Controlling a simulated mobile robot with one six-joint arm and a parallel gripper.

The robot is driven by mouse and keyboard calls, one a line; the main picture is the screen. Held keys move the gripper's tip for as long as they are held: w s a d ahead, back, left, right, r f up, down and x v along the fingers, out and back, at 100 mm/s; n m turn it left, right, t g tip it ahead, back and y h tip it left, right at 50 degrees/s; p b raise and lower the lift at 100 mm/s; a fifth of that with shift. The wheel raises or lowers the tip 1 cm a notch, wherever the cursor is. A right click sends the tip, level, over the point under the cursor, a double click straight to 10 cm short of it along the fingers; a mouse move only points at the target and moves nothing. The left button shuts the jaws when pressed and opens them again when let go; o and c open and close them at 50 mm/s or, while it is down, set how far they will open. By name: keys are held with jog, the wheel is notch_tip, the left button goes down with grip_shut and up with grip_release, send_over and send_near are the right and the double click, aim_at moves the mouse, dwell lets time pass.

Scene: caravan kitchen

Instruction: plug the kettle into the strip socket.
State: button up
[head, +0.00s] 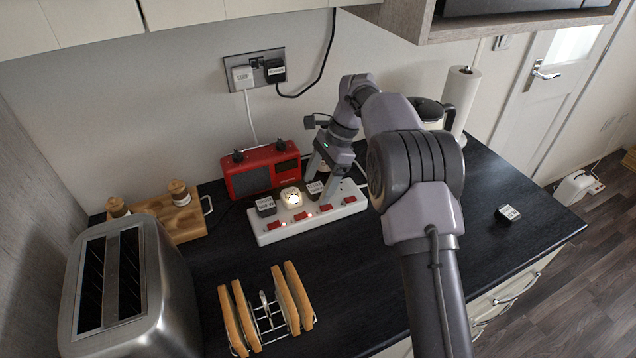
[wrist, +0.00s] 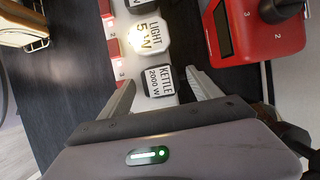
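The white strip socket (head: 308,217) with red switches lies on the dark counter. A black plug labelled KETTLE 2000 W (wrist: 160,81) sits on the strip beside the LIGHT 5 W plug (wrist: 149,38); in the head view the kettle plug (head: 314,187) is partly hidden by my gripper. I cannot tell how deep it sits. My gripper (head: 319,189) is over the strip, pointing down. Its two fingers (wrist: 161,79) are apart, one on each side of the kettle plug, with gaps visible. The kettle (head: 429,110) stands behind my arm, partly hidden.
Another black plug (head: 265,206) is at the strip's left end. A red radio (head: 262,170) stands close behind. A loose plug (head: 508,214) lies on the right. The toaster (head: 130,290) and toast rack (head: 268,325) are in front.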

jog(key=p+v, duration=0.4)
jog(key=v, duration=0.3)
jog(key=shift+r, duration=0.2)
jog(key=shift+d, duration=0.1)
